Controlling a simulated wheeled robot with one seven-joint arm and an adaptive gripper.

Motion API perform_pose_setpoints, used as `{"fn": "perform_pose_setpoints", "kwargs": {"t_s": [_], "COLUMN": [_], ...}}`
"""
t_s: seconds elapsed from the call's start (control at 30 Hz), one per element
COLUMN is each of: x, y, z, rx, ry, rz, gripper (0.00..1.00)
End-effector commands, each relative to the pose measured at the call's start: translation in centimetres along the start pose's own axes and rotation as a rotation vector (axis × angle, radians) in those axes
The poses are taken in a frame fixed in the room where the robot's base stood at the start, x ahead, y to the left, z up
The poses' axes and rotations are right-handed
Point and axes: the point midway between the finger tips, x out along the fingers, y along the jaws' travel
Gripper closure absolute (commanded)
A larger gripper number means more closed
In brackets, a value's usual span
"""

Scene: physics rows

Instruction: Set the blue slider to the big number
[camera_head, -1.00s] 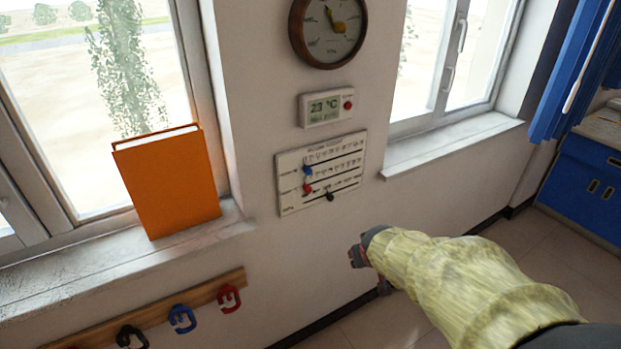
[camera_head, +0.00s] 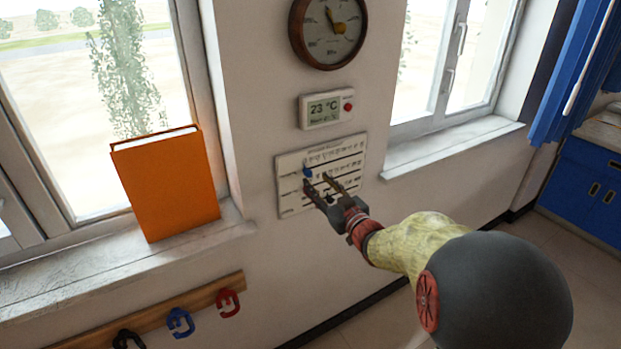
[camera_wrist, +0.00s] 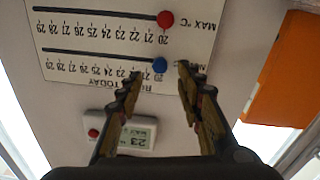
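The white slider panel (camera_head: 284,207) hangs on the wall below a display (camera_head: 324,109) reading 23 °C. The blue slider (camera_head: 307,171) is at the left end of the top track. In the wrist view, which is upside down, the blue slider (camera_wrist: 160,65) sits by the number 20 on a scale running to 29. The red slider (camera_wrist: 165,19) is also by 20 on its own track. My gripper (camera_head: 315,180) is in front of the panel, open and empty. In the wrist view my gripper (camera_wrist: 159,72) has a fingertip on either side of the blue slider; contact cannot be told.
The display also shows in the wrist view (camera_wrist: 139,134), with its red button (camera_wrist: 93,133). A round dial (camera_head: 328,30) hangs above. An orange book (camera_head: 168,183) stands on the left sill. Hooks (camera_head: 180,321) are on a wooden rail below. A blue cabinet (camera_head: 590,190) is at right.

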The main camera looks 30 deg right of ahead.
Motion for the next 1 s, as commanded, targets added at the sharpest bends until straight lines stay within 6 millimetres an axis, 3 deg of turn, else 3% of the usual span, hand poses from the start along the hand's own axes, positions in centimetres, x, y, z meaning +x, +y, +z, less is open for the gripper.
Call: {"fn": "perform_pose_setpoints", "kwargs": {"t_s": [0.2, 0.4, 0.73, 1.0], "x": [3.5, 5.2, 5.5, 5.5], "y": [-0.2, -0.1, 0.0, 0.0], "z": [0.2, 0.2, 0.1, 0.1], "rx": [0.000, 0.000, 0.000, 0.000], "ry": [0.000, -0.001, -0.002, -0.001], "rz": [-0.002, -0.001, 0.000, 0.000], "gripper": [0.63, 0.63, 0.64, 0.79]}}
